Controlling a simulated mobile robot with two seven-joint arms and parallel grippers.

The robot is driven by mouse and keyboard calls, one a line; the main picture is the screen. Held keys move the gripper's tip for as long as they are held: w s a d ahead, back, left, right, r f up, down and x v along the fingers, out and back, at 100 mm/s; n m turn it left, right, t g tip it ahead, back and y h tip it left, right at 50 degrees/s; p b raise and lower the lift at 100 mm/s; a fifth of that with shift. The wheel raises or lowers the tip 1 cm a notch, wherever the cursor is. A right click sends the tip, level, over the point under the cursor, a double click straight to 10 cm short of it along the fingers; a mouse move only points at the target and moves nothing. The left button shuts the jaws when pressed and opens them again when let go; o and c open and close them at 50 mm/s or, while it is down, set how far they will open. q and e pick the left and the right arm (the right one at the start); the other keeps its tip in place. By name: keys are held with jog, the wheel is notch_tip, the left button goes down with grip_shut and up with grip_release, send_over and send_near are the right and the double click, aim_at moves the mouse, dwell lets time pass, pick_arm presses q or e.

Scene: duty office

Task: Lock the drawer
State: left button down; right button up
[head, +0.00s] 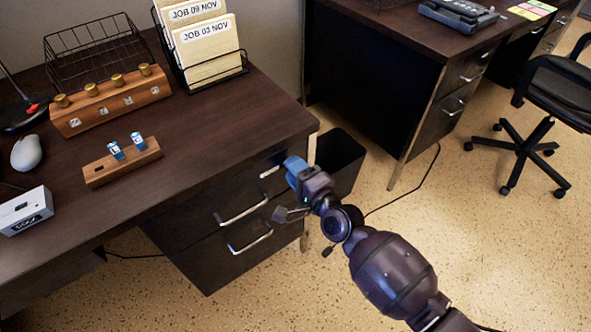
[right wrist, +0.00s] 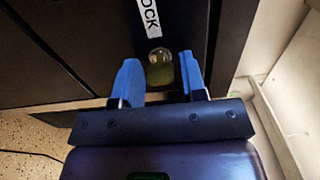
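The desk's upper drawer (head: 205,215) has a silver bar handle and looks shut. In the head view, my right gripper (head: 292,165) is at the desk's front right corner, beside a small white label (head: 270,171). In the right wrist view, the label (right wrist: 149,18) reads "OCK", its start cut off. Below it is a round brass-coloured lock piece (right wrist: 158,60). The blue fingers of my right gripper (right wrist: 160,78) are apart, one on each side of the line to the lock piece, with a gap on both sides. My left gripper is not in view.
A lower drawer handle (head: 250,238) is under the upper one. A black bin (head: 340,160) stands close behind my right gripper. A wooden holder (head: 122,165), file rack (head: 215,68) and mouse (head: 26,153) are on the desk.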

jog(key=shift+o, duration=1)
pick_arm(q)
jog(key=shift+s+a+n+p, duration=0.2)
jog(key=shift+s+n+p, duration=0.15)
jog(key=shift+p, duration=0.35)
pick_arm(e)
jog(key=v, duration=1.1)
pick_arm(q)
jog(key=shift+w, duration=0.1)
pick_arm(e)
jog(key=shift+w, duration=0.1)
